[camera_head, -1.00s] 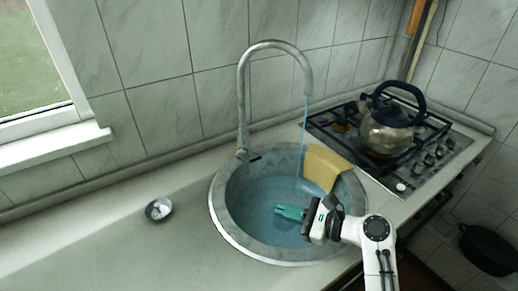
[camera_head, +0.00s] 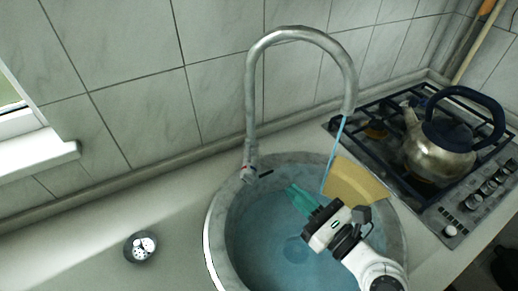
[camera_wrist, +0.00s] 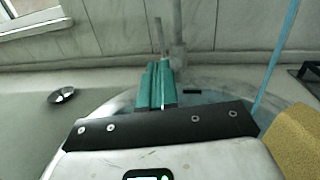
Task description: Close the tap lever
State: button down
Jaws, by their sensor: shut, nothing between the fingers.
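The tall grey tap (camera_head: 252,95) arches over the round sink, and a thin blue stream of water (camera_head: 333,155) falls from its spout. The tap base (camera_head: 249,172) stands at the sink's back left rim; a small lever-like part there is hard to make out. In the wrist view, a thin grey rod (camera_wrist: 158,38), perhaps the lever, rises beside the tap column (camera_wrist: 177,30). My gripper (camera_head: 291,188) is shut and empty over the sink, its green fingers pointing toward the tap base, apart from it. In the wrist view the fingertips (camera_wrist: 158,66) appear just below the rod.
The sink (camera_head: 215,232) holds bluish water. A yellow sponge-like block (camera_head: 357,183) stands at its right inner side. A kettle (camera_head: 440,148) sits on the gas stove (camera_head: 400,175) at right.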

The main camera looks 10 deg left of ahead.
aim_at(249, 150)
jog(key=p+x, duration=0.2)
jog(key=x, duration=1.1)
